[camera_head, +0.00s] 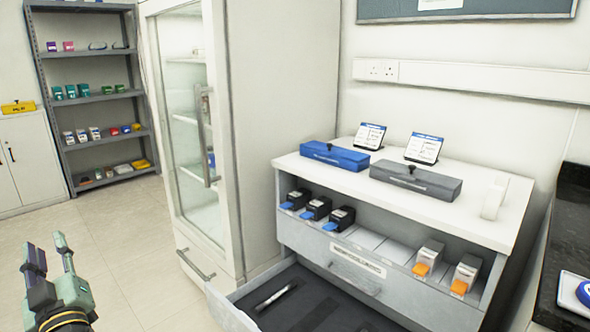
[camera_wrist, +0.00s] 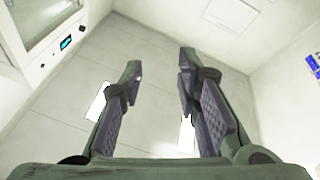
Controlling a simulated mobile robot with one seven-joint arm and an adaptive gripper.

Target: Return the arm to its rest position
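My gripper (camera_head: 47,246) shows at the lower left of the head view, over the tiled floor, with its fingers pointing up in the picture. In the wrist view my gripper (camera_wrist: 158,75) has its two fingers spread apart, with only a pale surface visible between them. It is open and empty. It is well to the left of the white cabinet with the drawer and touches nothing that I can see. The rest of my arm is mostly out of view.
A white-topped cabinet (camera_head: 502,228) holds a blue box (camera_head: 335,156) and a grey box (camera_head: 415,181). Its lower drawer (camera_head: 232,312) is pulled out. A glass-door fridge (camera_head: 200,130) stands beside it. Grey shelves (camera_head: 92,53) stand at the back left. The floor (camera_head: 125,235) between is clear.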

